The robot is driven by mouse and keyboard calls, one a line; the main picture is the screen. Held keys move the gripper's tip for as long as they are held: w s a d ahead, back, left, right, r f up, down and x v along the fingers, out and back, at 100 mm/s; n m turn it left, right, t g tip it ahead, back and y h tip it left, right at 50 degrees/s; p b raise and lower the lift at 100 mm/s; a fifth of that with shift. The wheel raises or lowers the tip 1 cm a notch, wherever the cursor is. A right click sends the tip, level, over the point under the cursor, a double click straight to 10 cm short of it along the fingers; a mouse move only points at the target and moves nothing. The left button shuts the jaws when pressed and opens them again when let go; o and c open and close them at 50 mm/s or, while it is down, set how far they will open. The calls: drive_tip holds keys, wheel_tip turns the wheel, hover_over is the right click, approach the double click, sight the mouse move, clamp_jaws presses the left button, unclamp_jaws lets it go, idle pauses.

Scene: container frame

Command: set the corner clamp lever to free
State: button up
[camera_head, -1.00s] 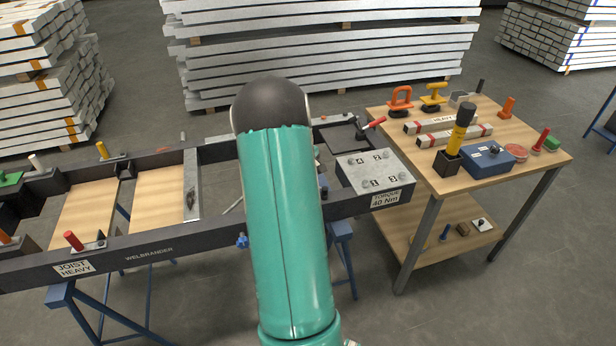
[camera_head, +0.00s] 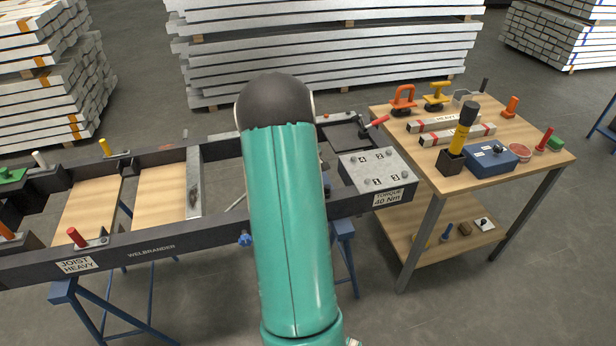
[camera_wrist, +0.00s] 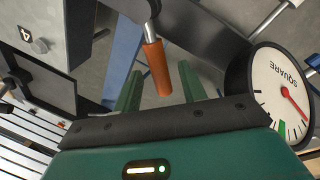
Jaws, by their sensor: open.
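In the wrist view a lever with an orange grip (camera_wrist: 157,68) on a metal rod hangs between the two green fingers of my gripper (camera_wrist: 161,70). The fingers are open, one on each side of the grip, with gaps visible; I see no firm contact. A round dial marked SQUARE (camera_wrist: 285,92), with a red needle and a green band, is right of the fingers. In the head view my green arm hides the gripper and the orange lever. No free marking is readable.
A grey block with numbered bolts (camera_head: 375,167) sits on the dark frame (camera_head: 150,249) near a dark plate and red-handled lever (camera_head: 374,124). A wooden tool table (camera_head: 480,180) stands at right, carrying several tools. Stacked beams (camera_head: 330,50) fill the back.

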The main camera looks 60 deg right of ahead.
wheel_tip(320, 180, up, 13)
drive_tip(key=a, duration=0.2)
drive_tip(key=shift+w+a+r, duration=0.15)
drive_tip(key=shift+a+r, duration=0.05)
drive_tip(key=shift+a, duration=0.15)
drive_tip(key=shift+d+m, duration=0.1)
drive_tip(key=shift+m, duration=0.2)
drive_tip(key=c, duration=0.7)
drive_tip(key=shift+d+f+m, duration=0.15)
drive_tip(key=shift+m, duration=0.35)
clamp_jaws()
drive_tip(key=s+d+f+m+h, duration=0.1)
drive_tip(key=d+f+m, duration=0.3)
drive_tip(key=f+m, duration=0.3)
drive_tip(key=d+f+m+h, duration=0.1)
drive_tip(key=d+f+m, duration=0.35)
drive_tip(key=m, duration=0.45)
drive_tip(key=shift+a+f, duration=0.25)
drive_tip(key=shift+a, duration=0.8)
drive_tip(key=shift+a+f, duration=0.25)
drive_tip(key=shift+a, duration=0.8)
